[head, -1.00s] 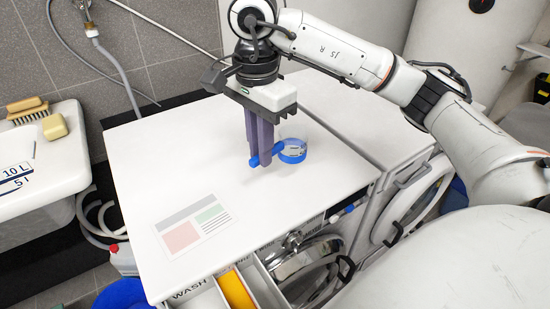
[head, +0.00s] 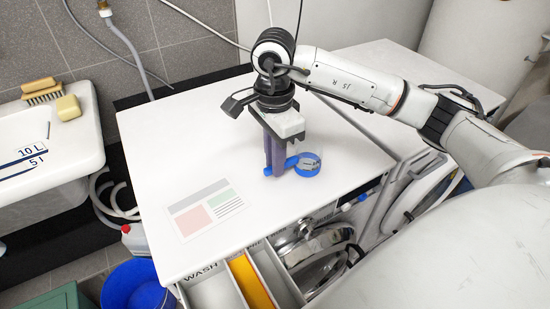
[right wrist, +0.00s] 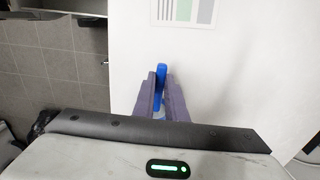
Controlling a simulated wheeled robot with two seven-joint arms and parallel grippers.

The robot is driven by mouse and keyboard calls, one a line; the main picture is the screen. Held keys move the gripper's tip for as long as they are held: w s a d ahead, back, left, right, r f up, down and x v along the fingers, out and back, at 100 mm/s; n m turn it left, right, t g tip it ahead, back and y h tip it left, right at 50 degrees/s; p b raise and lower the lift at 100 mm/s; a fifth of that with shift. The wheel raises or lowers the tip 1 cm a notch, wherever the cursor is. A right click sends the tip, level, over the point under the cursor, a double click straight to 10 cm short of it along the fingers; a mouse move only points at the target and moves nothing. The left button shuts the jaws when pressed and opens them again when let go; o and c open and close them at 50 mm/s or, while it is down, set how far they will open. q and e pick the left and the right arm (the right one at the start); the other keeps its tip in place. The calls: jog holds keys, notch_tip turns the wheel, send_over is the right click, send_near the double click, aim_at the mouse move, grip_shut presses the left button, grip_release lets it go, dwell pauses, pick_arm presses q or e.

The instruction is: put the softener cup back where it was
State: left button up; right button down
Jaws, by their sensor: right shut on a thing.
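The softener cup (head: 308,166) is a small see-through cup with a blue ring and a blue handle. In the head view it is above the white machine top. My right gripper (head: 275,172) points down and is shut on its blue handle, with the cup to the right of the fingers. In the right wrist view the blue handle (right wrist: 162,72) shows between the purple fingers (right wrist: 161,92); the cup body is mostly hidden. The open drawer (head: 202,278) marked WASH is at the front, with an orange compartment (head: 250,283) in it. My left gripper is not in view.
A printed card (head: 205,207) lies on the machine top (head: 170,150). A sink (head: 45,165) with a brush (head: 41,91) and yellow sponge (head: 68,107) is at left. A blue bucket (head: 135,287) stands on the floor. An open round door (head: 325,265) is below the front edge.

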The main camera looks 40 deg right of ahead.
jog(key=shift+f, duration=0.25)
jog(key=c, duration=1.8)
grip_release()
jog(key=shift+r, duration=0.1)
notch_tip(320, 180, up, 12)
jog(key=shift+r+p, duration=0.2)
jog(key=shift+p, duration=0.15)
